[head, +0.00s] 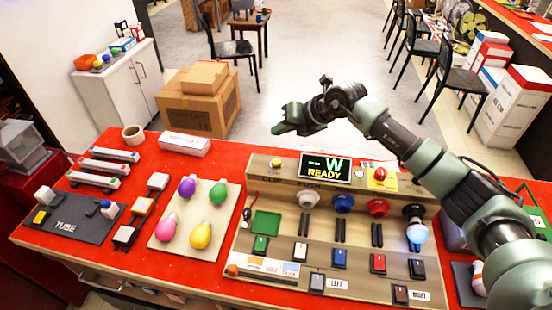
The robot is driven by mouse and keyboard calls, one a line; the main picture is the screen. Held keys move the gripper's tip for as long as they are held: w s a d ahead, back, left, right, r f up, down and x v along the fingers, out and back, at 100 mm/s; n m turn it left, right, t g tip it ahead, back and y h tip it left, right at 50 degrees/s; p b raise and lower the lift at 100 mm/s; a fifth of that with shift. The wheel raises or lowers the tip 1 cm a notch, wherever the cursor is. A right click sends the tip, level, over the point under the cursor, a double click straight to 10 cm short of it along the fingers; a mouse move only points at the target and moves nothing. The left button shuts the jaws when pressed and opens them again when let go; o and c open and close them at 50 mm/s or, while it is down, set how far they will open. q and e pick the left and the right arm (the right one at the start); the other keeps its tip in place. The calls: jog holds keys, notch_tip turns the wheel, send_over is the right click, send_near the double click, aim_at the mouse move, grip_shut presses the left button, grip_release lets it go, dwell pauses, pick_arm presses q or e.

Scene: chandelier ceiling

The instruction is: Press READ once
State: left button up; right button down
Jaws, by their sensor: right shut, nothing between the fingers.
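A wooden test panel (262,212) lies on the red table. Its dark display (324,168) shows a large W and the word READY. A red button on a yellow plate (379,176) sits at the panel's back right, and a small yellow button (277,163) at its back left. I cannot make out a READ label on either. My right gripper (280,129) is shut and empty. It appears above and behind the panel's back edge, pointing left, apart from both buttons. My left gripper is not in view.
A row of sockets stands on the panel; a lit bulb (417,233) is at the right one. A board of coloured bulbs (170,242) and a grey TUBE block (70,221) lie left. A white box (183,144) and tape roll (133,134) sit at the back edge.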

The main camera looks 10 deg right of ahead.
jog(key=b, duration=0.2)
send_over(279, 163)
notch_tip(279, 163, down, 4)
jog(key=shift+f, duration=0.1)
notch_tip(279, 163, down, 5)
jog(key=b, duration=0.3)
jog(key=shift+b, duration=0.35)
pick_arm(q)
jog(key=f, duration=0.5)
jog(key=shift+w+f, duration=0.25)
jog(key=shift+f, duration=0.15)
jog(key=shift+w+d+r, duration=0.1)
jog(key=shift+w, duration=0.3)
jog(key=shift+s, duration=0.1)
pick_arm(e)
jog(key=shift+f, duration=0.1)
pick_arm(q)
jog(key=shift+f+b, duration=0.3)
pick_arm(e)
jog(key=shift+f, duration=0.35)
